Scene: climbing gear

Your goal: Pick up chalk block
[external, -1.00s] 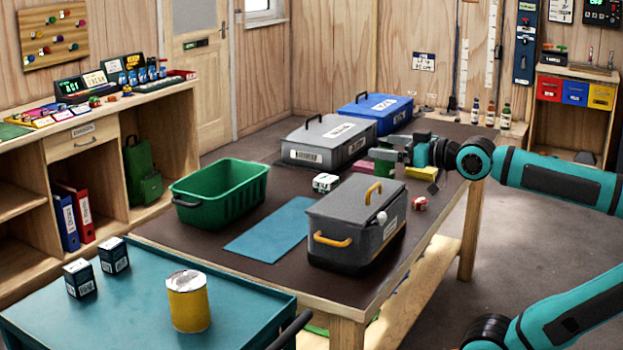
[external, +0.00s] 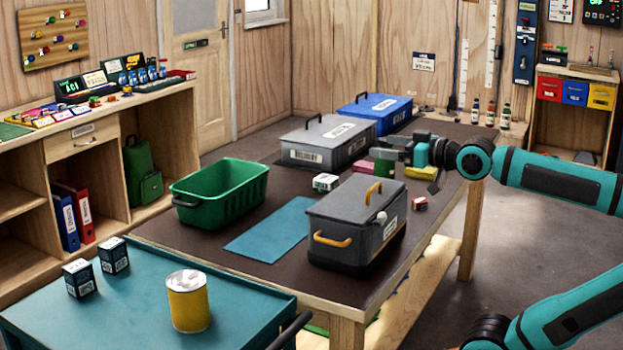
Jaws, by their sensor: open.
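No thing is clearly readable as the chalk block. A small white box with dark print (external: 325,182) stands on the dark-topped table, and a smaller red and white box (external: 419,203) lies near the table's right edge. Two dark blue and white boxes (external: 79,278) (external: 113,255) stand on the teal cart; their labels are too small to read. My gripper (external: 386,151) is open over the far right part of the table, apart from these boxes. A pink item (external: 362,168) and a yellow item (external: 422,173) show close below it; the gripper partly hides them.
A grey lidded box (external: 356,225) with yellow handles stands nearest my arm. A green crate (external: 220,195), blue mat (external: 268,230), grey case (external: 325,145) and blue case (external: 374,113) share the table. A yellow can (external: 188,305) stands on the cart.

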